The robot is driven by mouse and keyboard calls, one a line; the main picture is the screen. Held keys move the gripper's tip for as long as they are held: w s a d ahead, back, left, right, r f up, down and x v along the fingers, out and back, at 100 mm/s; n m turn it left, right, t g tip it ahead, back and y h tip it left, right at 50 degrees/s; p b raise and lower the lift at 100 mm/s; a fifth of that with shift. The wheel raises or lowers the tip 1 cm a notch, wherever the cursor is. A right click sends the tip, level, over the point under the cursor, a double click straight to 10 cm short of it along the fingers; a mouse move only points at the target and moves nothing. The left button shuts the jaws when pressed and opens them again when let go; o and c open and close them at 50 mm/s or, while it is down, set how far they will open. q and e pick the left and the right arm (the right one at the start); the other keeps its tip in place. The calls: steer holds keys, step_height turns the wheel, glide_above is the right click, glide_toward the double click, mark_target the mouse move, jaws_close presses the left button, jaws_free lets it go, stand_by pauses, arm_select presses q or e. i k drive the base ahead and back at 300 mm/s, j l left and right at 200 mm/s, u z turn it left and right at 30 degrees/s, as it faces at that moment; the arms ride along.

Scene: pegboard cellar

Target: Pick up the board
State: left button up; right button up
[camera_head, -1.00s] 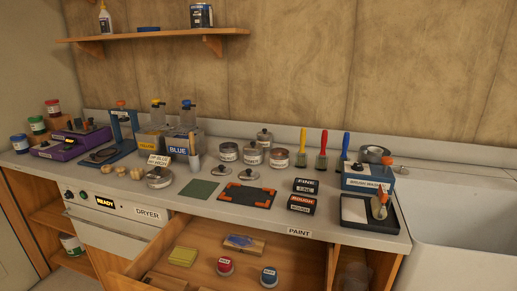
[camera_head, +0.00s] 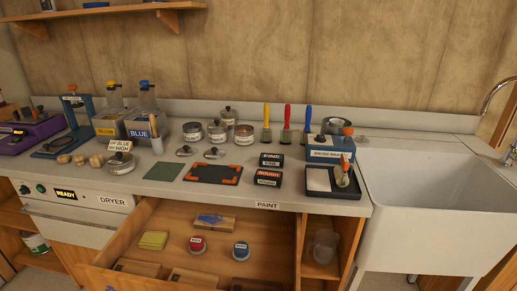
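No single thing is labelled as the board. A flat dark panel with orange corners (camera_head: 214,174) lies on the worktop (camera_head: 270,201) near its front edge. A green square (camera_head: 163,171) lies flat to its left. In the open PAINT drawer (camera_head: 150,216) lies a wooden block with a blue patch on top (camera_head: 213,224). More wooden pieces lie at the drawer's front, such as one low in the middle (camera_head: 193,276), partly cut off by the drawer front. Neither of my grippers shows in the view.
The drawer stands out in front of the worktop and also holds red (camera_head: 197,245) and blue (camera_head: 240,250) jars. A white sink (camera_head: 430,210) is at right. Tins, brushes, a blue brush washer (camera_head: 330,149) and YELLOW and BLUE containers (camera_head: 143,126) crowd the worktop's back.

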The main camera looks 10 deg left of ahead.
mark_target(148, 269)
steer(key=i+j+u, duration=0.1)
steer(key=j+u, duration=0.15)
steer(key=u, duration=0.2)
steer(key=i+j+u, duration=0.1)
steer(key=j+u, duration=0.15)
steer(key=u, duration=0.25)
